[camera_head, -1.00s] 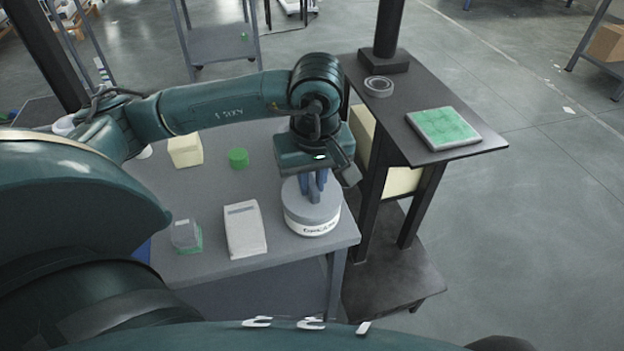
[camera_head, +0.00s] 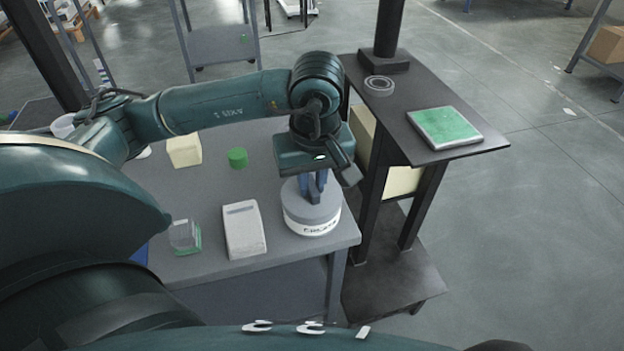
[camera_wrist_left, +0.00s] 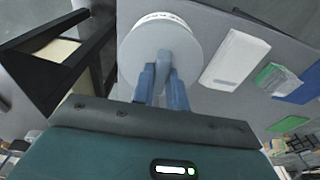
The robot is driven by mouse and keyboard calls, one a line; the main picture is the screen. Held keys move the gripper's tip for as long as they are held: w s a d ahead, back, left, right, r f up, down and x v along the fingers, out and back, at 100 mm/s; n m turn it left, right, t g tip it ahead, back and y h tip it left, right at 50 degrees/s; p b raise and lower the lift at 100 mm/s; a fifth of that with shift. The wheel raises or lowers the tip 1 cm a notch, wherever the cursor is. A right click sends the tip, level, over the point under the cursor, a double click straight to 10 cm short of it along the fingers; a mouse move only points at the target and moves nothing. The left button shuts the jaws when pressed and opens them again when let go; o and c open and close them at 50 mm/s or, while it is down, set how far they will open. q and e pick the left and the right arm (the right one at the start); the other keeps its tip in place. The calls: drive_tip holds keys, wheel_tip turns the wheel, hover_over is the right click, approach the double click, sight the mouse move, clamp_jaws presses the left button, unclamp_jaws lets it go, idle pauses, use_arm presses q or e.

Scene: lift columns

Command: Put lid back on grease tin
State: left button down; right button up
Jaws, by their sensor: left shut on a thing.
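The grease tin (camera_head: 313,229) is a round white tin with dark lettering on its side, standing near the right front corner of the grey table. The grey lid (camera_head: 323,206) lies on top of the tin and appears level; any small gap between them is too fine to tell. My left gripper (camera_head: 313,186) points down over the lid with its blue fingers shut on the lid's raised knob. In the left wrist view the fingers (camera_wrist_left: 163,85) close on the knob at the middle of the lid (camera_wrist_left: 185,52), with the tin's white side (camera_wrist_left: 158,17) beyond. My right gripper is not in view.
A white box (camera_head: 243,230), a clear and green container (camera_head: 186,237), a green cylinder (camera_head: 238,158) and a cream block (camera_head: 185,151) stand on the table (camera_head: 285,255). A dark stand (camera_head: 430,150) with a green-topped pad (camera_head: 444,127) and a ring (camera_head: 379,86) rises close at right.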

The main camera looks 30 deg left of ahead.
use_arm(q)
drive_tip(key=shift+b, duration=0.35)
idle(0.7)
idle(0.4)
drive_tip(key=c, duration=0.8)
unclamp_jaws()
drive_tip(key=shift+c, duration=0.2)
drive_tip(key=shift+r, duration=0.1)
drive_tip(key=shift+r+p, duration=1.95)
drive_tip(key=shift+r, duration=1.45)
clamp_jaws()
